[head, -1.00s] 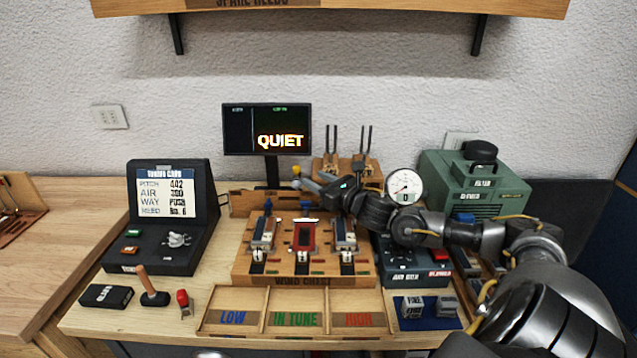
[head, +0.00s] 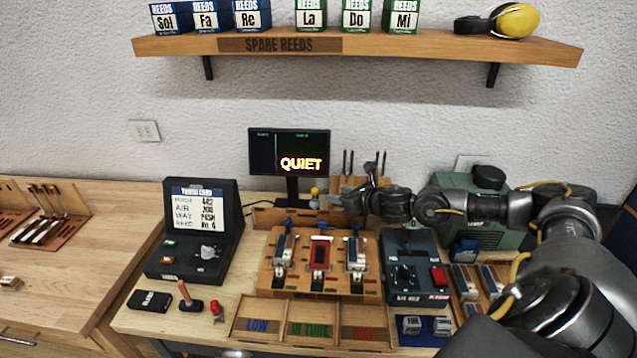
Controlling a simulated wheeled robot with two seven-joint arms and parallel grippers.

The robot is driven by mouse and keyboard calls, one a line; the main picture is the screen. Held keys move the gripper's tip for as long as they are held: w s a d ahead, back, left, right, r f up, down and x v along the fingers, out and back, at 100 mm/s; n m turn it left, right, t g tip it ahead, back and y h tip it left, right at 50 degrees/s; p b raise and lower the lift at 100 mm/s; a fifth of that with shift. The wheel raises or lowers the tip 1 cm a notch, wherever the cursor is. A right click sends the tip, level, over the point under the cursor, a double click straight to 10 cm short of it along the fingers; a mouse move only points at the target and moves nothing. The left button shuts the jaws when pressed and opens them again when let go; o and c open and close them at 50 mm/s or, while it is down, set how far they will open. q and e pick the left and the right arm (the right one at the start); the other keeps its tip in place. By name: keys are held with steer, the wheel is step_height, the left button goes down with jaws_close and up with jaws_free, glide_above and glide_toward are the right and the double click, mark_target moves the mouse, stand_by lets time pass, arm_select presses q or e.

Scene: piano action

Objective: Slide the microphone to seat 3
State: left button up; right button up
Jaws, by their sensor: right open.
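The wind chest has three seats side by side: the middle one holds a red-framed block (head: 320,253), the left (head: 285,252) and right (head: 356,254) ones hold pale-metal blocks. No seat numbers are readable. My right gripper (head: 345,201) reaches in from the right, behind the chest, open, just right of the yellow-topped piece and seemingly apart from it. My left gripper is out of view.
A monitor (head: 290,150) reading QUIET stands behind. A rack with tuning forks (head: 362,170) is close behind my right gripper. A dark control box (head: 415,265) is right of the chest, a tuning card stand (head: 200,225) left. A shelf (head: 400,50) hangs above.

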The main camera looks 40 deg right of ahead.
mark_target(316, 190)
steer(key=p+x, duration=0.3)
steer(key=x, duration=0.7)
steer(key=shift+r+p, duration=0.2)
steer(key=shift+p, duration=0.1)
steer(key=shift+w+a+f, duration=0.1)
steer(key=shift+w+f, duration=0.2)
steer(key=shift+w, duration=0.15)
jaws_close()
